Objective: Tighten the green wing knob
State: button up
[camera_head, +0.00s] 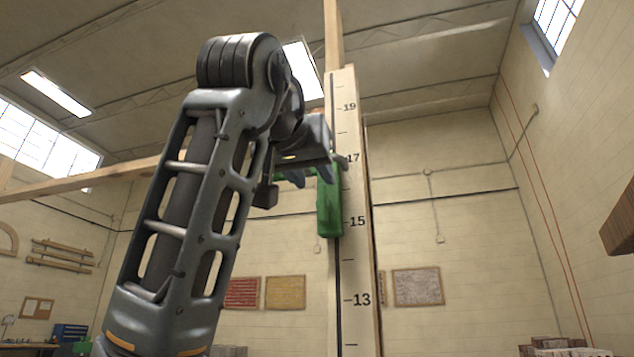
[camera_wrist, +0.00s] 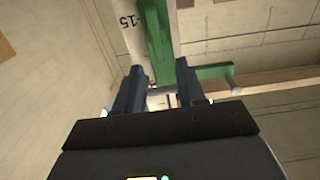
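A tall pale staff (camera_head: 349,258) with black numbers stands upright, and a green bracket (camera_head: 330,207) sits on it near the 15 to 17 marks. The bracket also shows in the wrist view (camera_wrist: 156,42), with a green bar (camera_wrist: 207,73) running sideways from it. My gripper (camera_wrist: 160,68) is up at the bracket, its two dark fingers apart, with the bracket's end showing between and beyond the tips. I see no clear grip on anything. I cannot pick out the wing knob as a separate part; my gripper and wrist hide part of this area in the head view.
A long wooden beam (camera_head: 95,174) runs sideways at the left behind my arm. A dark wooden block (camera_head: 620,222) juts in at the right edge. The space right of the staff is mostly clear, with wall boards (camera_head: 419,286) far behind.

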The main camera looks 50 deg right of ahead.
aim_at(321, 187)
jog(key=shift+p+x, duration=0.55)
jog(key=shift+x, duration=1.85)
grip_shut()
